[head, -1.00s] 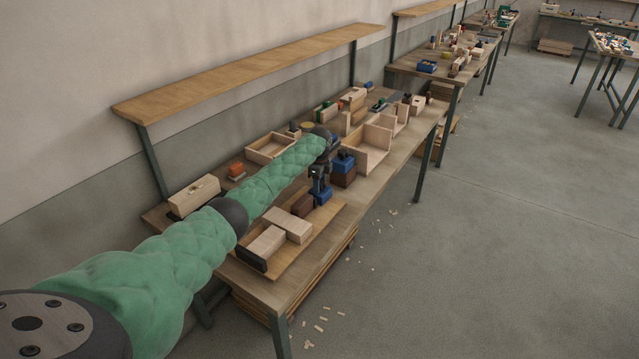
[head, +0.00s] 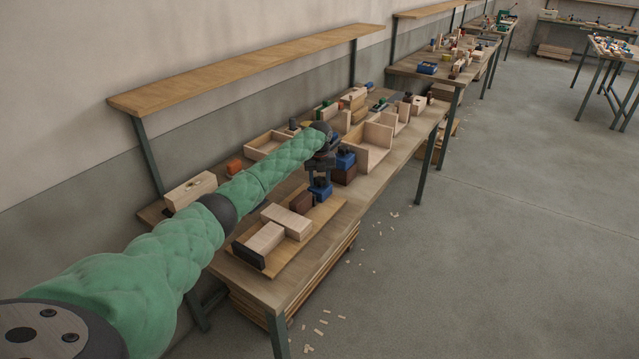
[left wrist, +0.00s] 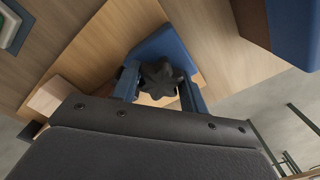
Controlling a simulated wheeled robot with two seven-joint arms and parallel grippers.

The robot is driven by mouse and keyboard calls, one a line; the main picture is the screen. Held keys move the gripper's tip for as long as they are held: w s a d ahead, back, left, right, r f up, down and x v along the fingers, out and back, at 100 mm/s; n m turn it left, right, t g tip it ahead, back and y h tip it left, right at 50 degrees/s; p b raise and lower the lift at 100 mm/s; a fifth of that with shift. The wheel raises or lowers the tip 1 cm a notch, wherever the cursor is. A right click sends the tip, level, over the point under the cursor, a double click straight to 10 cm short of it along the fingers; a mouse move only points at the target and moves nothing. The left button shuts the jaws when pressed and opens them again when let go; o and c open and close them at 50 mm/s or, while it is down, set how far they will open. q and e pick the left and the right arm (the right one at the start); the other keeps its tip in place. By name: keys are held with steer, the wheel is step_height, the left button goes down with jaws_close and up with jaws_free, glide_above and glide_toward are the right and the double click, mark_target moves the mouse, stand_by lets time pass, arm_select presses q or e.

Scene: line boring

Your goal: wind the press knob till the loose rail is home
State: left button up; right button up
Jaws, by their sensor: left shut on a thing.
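My left gripper (head: 319,172) points down over a small blue press (head: 320,188) at the far end of a board. In the left wrist view its two fingers (left wrist: 160,88) are closed on the sides of a dark, lobed press knob (left wrist: 160,76). The blue press body (left wrist: 165,42) shows behind the knob. Pale wooden blocks (head: 287,222) and a dark brown block (head: 302,201) lie on the board in line with the press. I cannot tell which piece is the loose rail, or whether any gap is left. My right gripper is not in view.
The wooden board (head: 312,228) lies on the bench (head: 285,293) near its front edge. A second blue-topped brown block (head: 344,165) and an open wooden frame (head: 370,150) stand just beyond the gripper. A shelf (head: 250,70) runs above the bench's back. The floor at right is mostly clear.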

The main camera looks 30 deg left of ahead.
mark_target(320, 179)
arm_select(q)
steer(key=shift+f+m, duration=0.2)
steer(key=shift+m, duration=0.4)
steer(key=o, duration=0.7)
steer(key=shift+r+m, duration=0.2)
steer(key=shift+m, duration=0.1)
steer(key=o, duration=0.3)
steer(key=shift+o, duration=0.2)
steer(key=shift+r+p, duration=1.95)
steer(key=shift+r, duration=1.55)
steer(key=shift+f, duration=0.1)
